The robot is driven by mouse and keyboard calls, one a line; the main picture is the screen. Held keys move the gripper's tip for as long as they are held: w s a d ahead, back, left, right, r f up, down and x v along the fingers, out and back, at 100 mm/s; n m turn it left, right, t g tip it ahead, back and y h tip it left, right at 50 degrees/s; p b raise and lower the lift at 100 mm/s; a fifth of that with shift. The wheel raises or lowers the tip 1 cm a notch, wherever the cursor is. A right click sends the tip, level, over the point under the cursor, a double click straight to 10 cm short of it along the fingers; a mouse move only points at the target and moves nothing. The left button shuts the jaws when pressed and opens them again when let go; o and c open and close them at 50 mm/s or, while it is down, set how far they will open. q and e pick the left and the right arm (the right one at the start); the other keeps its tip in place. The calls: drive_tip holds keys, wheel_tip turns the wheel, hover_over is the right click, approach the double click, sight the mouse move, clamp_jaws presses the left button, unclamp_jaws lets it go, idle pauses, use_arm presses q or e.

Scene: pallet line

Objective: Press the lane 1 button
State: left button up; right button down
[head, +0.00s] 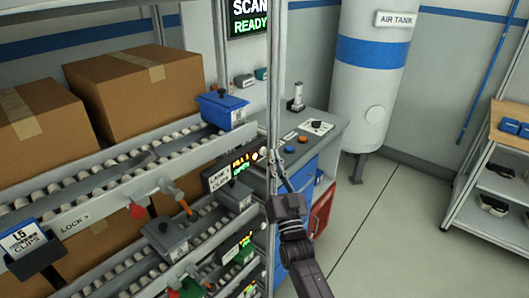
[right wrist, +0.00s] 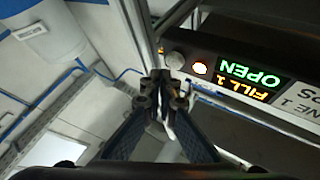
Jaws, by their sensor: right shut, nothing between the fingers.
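The lane 1 panel carries a lit display (head: 241,166) reading FILL 1 and OPEN, beside a LANE 1 label (head: 217,180). A small glowing button or lamp (head: 255,157) sits at the panel's right end, and it shows bright in the right wrist view (right wrist: 199,68). A round grey knob-like piece (right wrist: 174,60) is just beside it. My right gripper (head: 275,158) is shut and empty, its tips close to the panel's right end by the rack post. In the right wrist view, its tips (right wrist: 160,82) are just below the grey piece; contact cannot be told. My left gripper is out of view.
The upright rack post (head: 274,70) stands beside my right gripper. A blue bin (head: 222,108) sits on the upper roller lane, with cardboard boxes (head: 140,92) behind. A workbench (head: 325,130) with an orange button is beyond. The floor (head: 400,230) at right is clear.

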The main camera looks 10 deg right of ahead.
drive_tip(key=shift+w+a, duration=0.1)
idle(0.3)
drive_tip(key=shift+w+a+b, duration=0.15)
drive_tip(key=shift+w+b, duration=0.1)
drive_tip(key=shift+b, duration=0.05)
drive_tip(key=shift+w+a+b, duration=0.25)
drive_tip(key=shift+w+b, duration=0.05)
idle(0.8)
drive_tip(key=shift+s+d+p, duration=0.5)
drive_tip(key=shift+s, duration=0.2)
drive_tip(key=s+d+p, duration=0.1)
drive_tip(key=s, duration=0.1)
drive_tip(key=s+d+p, duration=0.1)
drive_tip(key=s+d, duration=0.1)
idle(0.6)
